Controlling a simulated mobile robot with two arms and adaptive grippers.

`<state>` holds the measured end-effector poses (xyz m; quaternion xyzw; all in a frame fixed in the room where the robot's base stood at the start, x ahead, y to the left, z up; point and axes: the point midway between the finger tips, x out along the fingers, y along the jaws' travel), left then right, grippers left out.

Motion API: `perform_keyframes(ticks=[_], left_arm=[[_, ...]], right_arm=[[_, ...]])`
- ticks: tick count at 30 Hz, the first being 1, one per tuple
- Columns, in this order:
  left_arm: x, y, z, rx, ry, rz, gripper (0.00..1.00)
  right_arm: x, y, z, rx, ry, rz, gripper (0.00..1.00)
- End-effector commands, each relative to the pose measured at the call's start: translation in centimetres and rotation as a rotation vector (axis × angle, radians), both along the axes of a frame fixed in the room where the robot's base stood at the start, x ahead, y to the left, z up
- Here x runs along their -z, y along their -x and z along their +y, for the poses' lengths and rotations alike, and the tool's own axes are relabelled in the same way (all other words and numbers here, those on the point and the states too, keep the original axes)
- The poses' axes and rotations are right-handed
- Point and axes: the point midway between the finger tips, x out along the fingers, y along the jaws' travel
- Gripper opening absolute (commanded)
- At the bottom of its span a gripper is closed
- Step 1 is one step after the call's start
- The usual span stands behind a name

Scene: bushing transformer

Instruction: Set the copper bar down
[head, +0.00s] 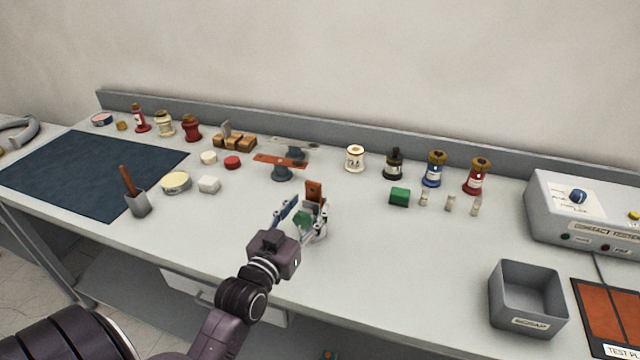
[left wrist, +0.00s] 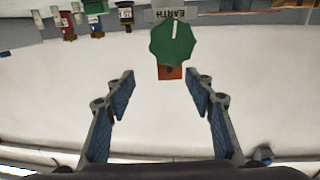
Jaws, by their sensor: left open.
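My left gripper (head: 303,215) is open over the front of the bench. A copper-coloured bar (head: 314,191) with a hole stands upright by its fingers. A green piece (head: 302,217) shows between the fingers, partly hidden by them. In the left wrist view, the open fingers (left wrist: 160,90) have a clear gap between them. Another flat copper-coloured bar (head: 279,160) rests on a dark insulator. My right gripper is out of view.
Several bushings, including a blue one (head: 435,170), stand towards the back. A green block (head: 399,196) lies right of the gripper. A grey scrap bin (head: 528,300) and a contact tester (head: 590,222) are at the right. A dark mat (head: 90,172) lies left. The front middle is mostly clear.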

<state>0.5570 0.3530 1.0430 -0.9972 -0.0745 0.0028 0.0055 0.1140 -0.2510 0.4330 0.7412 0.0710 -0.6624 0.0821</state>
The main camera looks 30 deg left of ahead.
Motion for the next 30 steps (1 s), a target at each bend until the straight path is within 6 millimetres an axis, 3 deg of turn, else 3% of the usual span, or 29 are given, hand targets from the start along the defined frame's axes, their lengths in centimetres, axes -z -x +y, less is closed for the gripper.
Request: perform_keyframes(ticks=[5, 12, 15, 22, 26, 30], left_arm=[[-0.1, -0.3, 0.0, 0.011, 0.004, 0.001, 0.49], [-0.5, -2.8, 0.5, 0.011, 0.002, 0.0, 0.49], [-1.1, -4.0, 1.0, 0.01, 0.003, 0.0, 0.49], [-1.0, -6.7, 1.7, 0.009, 0.003, 0.002, 0.49], [-0.9, -7.2, 1.8, 0.009, 0.003, 0.001, 0.49], [-0.8, -7.2, 1.8, 0.009, 0.003, 0.001, 0.49]], right_arm=[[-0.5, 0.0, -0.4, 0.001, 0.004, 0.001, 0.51], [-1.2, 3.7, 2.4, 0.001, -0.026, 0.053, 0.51], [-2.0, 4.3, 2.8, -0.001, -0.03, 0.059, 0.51], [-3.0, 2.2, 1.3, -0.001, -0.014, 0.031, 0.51], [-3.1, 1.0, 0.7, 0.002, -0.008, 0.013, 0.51], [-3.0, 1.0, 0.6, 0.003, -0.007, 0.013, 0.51]])
